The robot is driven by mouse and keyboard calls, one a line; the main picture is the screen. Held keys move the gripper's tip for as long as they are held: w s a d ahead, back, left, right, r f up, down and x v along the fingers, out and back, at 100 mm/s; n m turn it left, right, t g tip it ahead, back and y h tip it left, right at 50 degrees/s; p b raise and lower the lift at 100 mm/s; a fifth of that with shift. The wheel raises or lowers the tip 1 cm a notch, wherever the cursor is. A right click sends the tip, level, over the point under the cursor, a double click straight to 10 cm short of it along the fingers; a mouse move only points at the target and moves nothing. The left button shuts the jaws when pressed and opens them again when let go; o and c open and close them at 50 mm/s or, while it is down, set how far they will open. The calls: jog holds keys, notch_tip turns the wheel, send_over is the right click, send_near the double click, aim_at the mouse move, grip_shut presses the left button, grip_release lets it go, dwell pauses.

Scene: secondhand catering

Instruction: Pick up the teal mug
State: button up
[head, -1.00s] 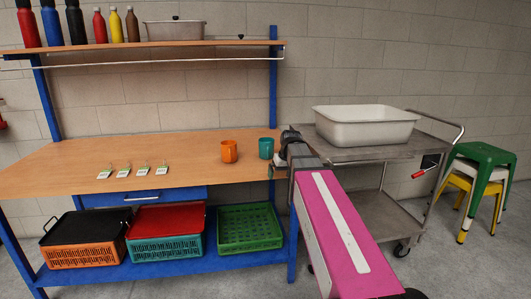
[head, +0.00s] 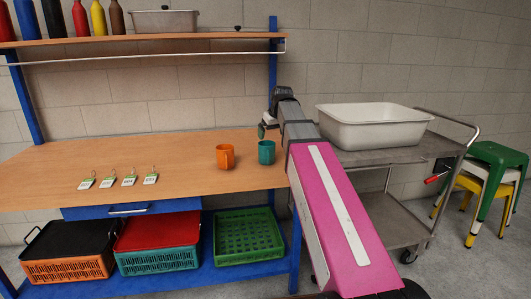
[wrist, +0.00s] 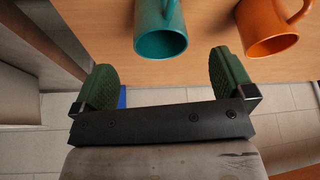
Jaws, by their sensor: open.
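The teal mug (head: 266,153) stands upright near the right end of the wooden workbench (head: 190,180). An orange mug (head: 225,157) stands just to its left, apart from it. My gripper (head: 262,130) is above the bench's right end, close to the teal mug in the head view. In the wrist view my gripper (wrist: 166,80) is open and empty, its green fingers well apart. The teal mug (wrist: 162,42) shows ahead of the gap between the fingers, with its handle pointing away. The orange mug (wrist: 268,30) shows to its right there.
Several tags (head: 129,180) lie on the bench's left part. A metal trolley (head: 385,154) with a white tub (head: 372,128) stands right of the bench. A shelf (head: 150,43) with bottles runs above. Crates, including a green one (head: 248,236), sit below. Stacked stools (head: 490,180) stand far right.

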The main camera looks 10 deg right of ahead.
jog(key=shift+w+r+x, duration=0.1)
jog(key=shift+w+x, duration=0.2)
jog(key=shift+x, duration=1.45)
jog(key=shift+w+r+x, duration=0.15)
jog(key=shift+w+x, duration=0.15)
jog(key=shift+x, duration=1.4)
jog(key=shift+w+r+x, duration=0.1)
jog(key=shift+w+x, duration=0.15)
jog(key=shift+x, duration=1.5)
jog(key=shift+a, duration=0.2)
jog(key=shift+c, duration=0.3)
jog(key=c, duration=1)
